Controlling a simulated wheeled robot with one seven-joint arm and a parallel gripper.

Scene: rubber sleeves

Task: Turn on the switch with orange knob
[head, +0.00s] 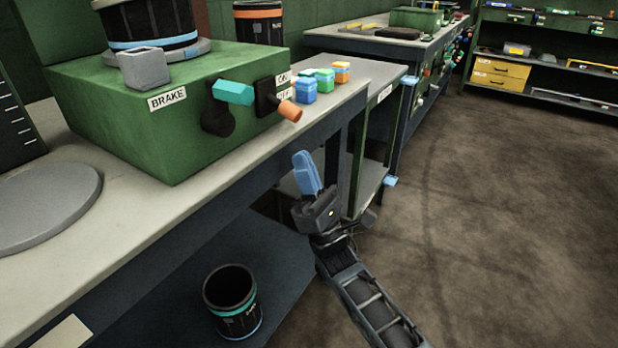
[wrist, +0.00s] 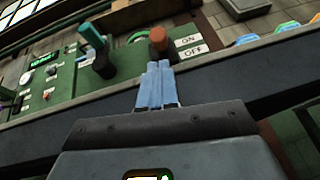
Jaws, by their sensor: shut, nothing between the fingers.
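The orange knob (head: 290,111) is the tip of a lever on a black switch plate (head: 265,96) on the front of a green box. ON and OFF labels sit beside it, and in the head view the lever points outward and down toward OFF. In the wrist view the orange knob (wrist: 158,38) shows just beyond my fingertips, with the ON and OFF labels (wrist: 190,47) to its right. My gripper (head: 307,158) is shut and empty, with blue fingers pointing up. In the head view it is below the knob and apart from it; the wrist view also shows my gripper (wrist: 157,68).
The green box (head: 110,125) stands on a grey workbench. A teal-handled BRAKE lever (head: 233,92) is just left of the switch. Small blue, green and orange blocks (head: 321,80) stand to its right. A black bucket (head: 231,298) is on the lower shelf. The floor at right is clear.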

